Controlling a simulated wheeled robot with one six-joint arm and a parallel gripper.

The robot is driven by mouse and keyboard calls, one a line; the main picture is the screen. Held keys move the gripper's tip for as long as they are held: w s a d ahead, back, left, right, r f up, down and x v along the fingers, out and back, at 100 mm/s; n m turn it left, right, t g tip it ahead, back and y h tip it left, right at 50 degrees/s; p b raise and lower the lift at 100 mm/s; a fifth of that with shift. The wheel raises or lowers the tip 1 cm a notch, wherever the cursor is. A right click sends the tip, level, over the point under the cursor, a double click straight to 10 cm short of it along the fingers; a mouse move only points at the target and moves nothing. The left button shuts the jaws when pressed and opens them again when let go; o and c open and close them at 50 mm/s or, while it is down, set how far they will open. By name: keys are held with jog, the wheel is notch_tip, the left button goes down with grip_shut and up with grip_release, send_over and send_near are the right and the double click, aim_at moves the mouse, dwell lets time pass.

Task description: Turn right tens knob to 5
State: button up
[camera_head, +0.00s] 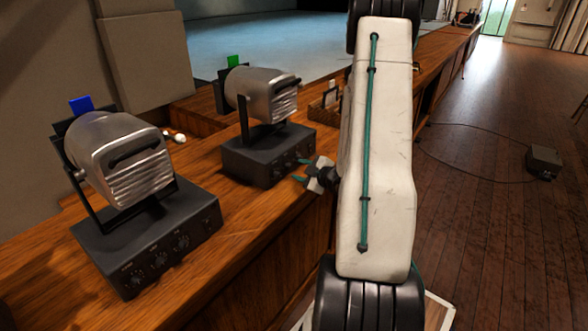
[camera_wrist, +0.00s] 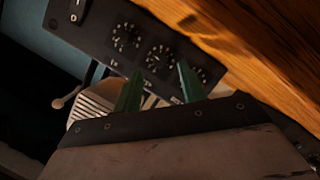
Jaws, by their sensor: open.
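The right device is a black box (camera_head: 262,158) with a silver lamp-like head (camera_head: 262,95) and a green tab (camera_head: 233,61). Its front panel faces my gripper (camera_head: 302,171), which is open and empty just in front of it. In the wrist view the panel (camera_wrist: 95,22) shows tilted, with three dials: an upper left dial (camera_wrist: 127,37), a middle dial (camera_wrist: 157,57) and a lower right dial (camera_wrist: 201,74). My green fingertips (camera_wrist: 160,67) straddle the middle dial in the picture; contact cannot be told. Labels and settings are unreadable.
A similar left device (camera_head: 140,245) with a blue tab (camera_head: 81,104) stands nearer on the wooden desk (camera_head: 215,255). A small basket (camera_head: 322,108) is behind the right device. A switch (camera_wrist: 76,12) is on the panel. The wooden floor to the right is mostly open.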

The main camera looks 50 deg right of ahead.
aim_at(291, 167)
jog(key=shift+x, duration=1.95)
grip_shut()
jog(key=m+y, duration=0.2)
jog(key=m, duration=0.1)
jog(key=shift+d+m+g, duration=0.15)
jog(key=shift+m+g, duration=0.15)
jog(key=m+y, duration=0.2)
jog(key=shift+d+m, duration=0.1)
jog(key=shift+m, duration=0.3)
